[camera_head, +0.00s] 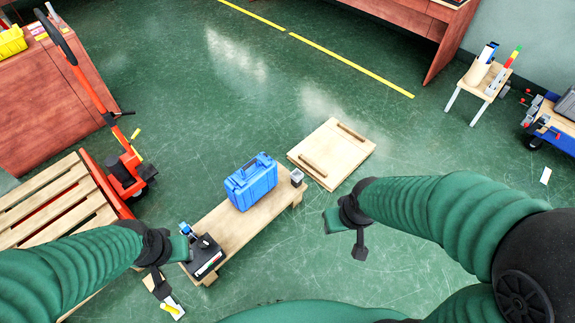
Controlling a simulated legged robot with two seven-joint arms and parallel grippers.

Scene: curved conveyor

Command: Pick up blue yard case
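The blue case (251,183) stands on a low wooden bench (222,222), its handle on top. It is near the bench's far right end. My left gripper (176,268) is over the near left end of the bench, beside a black box, apart from the case. My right gripper (343,232) is to the right of the bench, over the green floor, also apart from the case. Neither gripper appears to hold anything.
A black box (206,258) and a small grey cup (297,177) share the bench. A wooden board (331,154) lies on the floor behind it. An orange pallet jack (124,172) and wooden pallet (50,205) are at left. A small stool (484,85) stands far right. The middle floor is clear.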

